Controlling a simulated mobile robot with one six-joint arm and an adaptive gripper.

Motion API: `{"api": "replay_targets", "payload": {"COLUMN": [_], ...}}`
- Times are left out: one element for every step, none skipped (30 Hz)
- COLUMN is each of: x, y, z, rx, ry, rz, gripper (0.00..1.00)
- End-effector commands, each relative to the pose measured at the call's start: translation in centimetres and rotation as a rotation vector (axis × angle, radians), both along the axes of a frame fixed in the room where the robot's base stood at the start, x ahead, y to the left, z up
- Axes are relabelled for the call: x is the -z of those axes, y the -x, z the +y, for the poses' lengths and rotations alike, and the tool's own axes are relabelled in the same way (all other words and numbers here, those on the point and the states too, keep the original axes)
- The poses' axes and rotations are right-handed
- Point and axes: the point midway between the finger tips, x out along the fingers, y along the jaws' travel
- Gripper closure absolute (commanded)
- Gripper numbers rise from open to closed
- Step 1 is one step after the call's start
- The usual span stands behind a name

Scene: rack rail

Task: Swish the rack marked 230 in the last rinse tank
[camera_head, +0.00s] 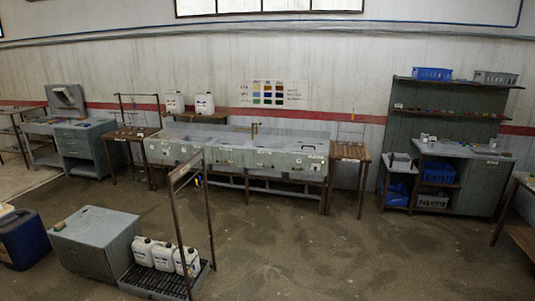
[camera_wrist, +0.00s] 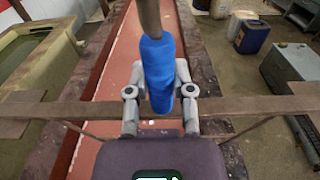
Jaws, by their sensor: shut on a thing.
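In the wrist view my gripper (camera_wrist: 160,70) is shut on a blue sleeve (camera_wrist: 158,75) around a brown rod. A brown crossbar (camera_wrist: 65,110) runs behind my fingers; I cannot tell whether it belongs to the held thing. No 230 mark is readable, so I cannot confirm which rack this is. In the head view a row of grey tanks (camera_head: 235,157) stands along the back wall. Their labels are too small to read, and the liquid inside is not clear. The rightmost basin (camera_head: 298,168) is at the right end. My gripper is not visible in the head view.
Side tables stand at the left (camera_head: 129,134) and right (camera_head: 350,153) of the tanks, each with a thin upright frame. A brown post frame (camera_head: 181,225), white jugs (camera_head: 164,257) and a grey cabinet (camera_head: 93,243) stand in front. Floor to the right is open.

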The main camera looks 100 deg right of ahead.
Motion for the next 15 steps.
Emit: {"api": "replay_targets", "payload": {"x": [0.0,0.0,0.0,0.0,0.0,0.0,0.0,0.0,0.0,0.0,0.0,0.0,0.0,0.0,0.0], "y": [0.5,0.7,0.9,1.1,1.3,1.5,1.7,1.9,2.1,2.3,2.4,2.7,2.9,3.0,3.3], "z": [0.0,0.0,0.0,0.0,0.0,0.0,0.0,0.0,0.0,0.0,0.0,0.0,0.0,0.0,0.0], "rx": [0.000,0.000,0.000,0.000,0.000,0.000,0.000,0.000,0.000,0.000,0.000,0.000,0.000,0.000,0.000], "ry": [0.001,0.001,0.001,0.001,0.001,0.001,0.001,0.001,0.001,0.001,0.001,0.001,0.001,0.001,0.001], "rz": [0.000,0.000,0.000,0.000,0.000,0.000,0.000,0.000,0.000,0.000,0.000,0.000,0.000,0.000,0.000], "gripper": [1.00,1.00,1.00,1.00,1.00,1.00,1.00,1.00,1.00,1.00,1.00,1.00,1.00,1.00,1.00]}}
